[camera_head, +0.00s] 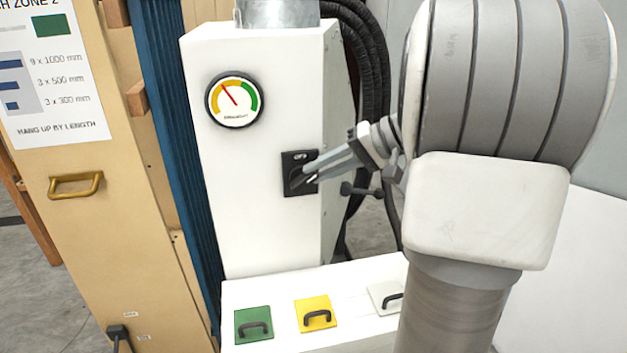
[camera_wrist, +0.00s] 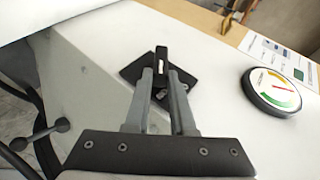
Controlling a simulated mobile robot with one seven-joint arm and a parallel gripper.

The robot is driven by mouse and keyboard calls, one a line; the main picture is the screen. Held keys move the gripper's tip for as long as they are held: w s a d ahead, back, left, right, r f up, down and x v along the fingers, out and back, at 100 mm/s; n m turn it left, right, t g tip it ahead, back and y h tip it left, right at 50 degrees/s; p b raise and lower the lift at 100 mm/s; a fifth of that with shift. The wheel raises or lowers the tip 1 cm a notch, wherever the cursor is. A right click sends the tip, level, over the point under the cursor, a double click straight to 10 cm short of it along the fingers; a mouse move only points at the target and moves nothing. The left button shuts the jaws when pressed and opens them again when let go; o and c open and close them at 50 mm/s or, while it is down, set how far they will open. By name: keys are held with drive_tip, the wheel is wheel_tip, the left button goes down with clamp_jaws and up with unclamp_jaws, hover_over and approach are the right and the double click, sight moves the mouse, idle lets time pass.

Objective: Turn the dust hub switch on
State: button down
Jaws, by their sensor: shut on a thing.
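The dust hub (camera_head: 240,210) is a tall white cabinet in the middle of the head view. Its switch (camera_head: 289,170) is a black square plate with a dark handle on the front face, under the gauge. In the wrist view the switch (camera_wrist: 136,70) lies straight ahead, with its handle standing between my fingers. My gripper (camera_head: 306,173) reaches in from the right with its fingertips at the switch plate. In the wrist view my gripper (camera_wrist: 162,82) has its two grey fingers close together on the handle.
A round gauge (camera_head: 234,99) sits above the switch, its red needle pointing up-left. Black hoses (camera_head: 366,60) hang behind the cabinet. A dark knobbed lever (camera_head: 361,190) sticks out at its right side. Below are green (camera_head: 253,319), yellow (camera_head: 315,310) and white (camera_head: 382,294) handled panels.

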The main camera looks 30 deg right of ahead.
drive_tip(key=shift+d+f+y+b, duration=0.1)
drive_tip(key=shift+f+y+b, duration=0.15)
drive_tip(key=shift+y+b, duration=0.3)
drive_tip(key=shift+y, duration=0.25)
drive_tip(key=c, duration=0.8)
unclamp_jaws()
drive_tip(key=shift+s, duration=0.1)
drive_tip(key=shift+o, duration=0.2)
drive_tip(key=shift+d+t, duration=0.1)
drive_tip(key=shift+t, duration=0.2)
drive_tip(key=p+v, duration=0.1)
drive_tip(key=v, duration=1.6)
drive_tip(key=shift+p, duration=0.35)
drive_tip(key=shift+s+r, duration=0.1)
drive_tip(key=shift+r, duration=0.05)
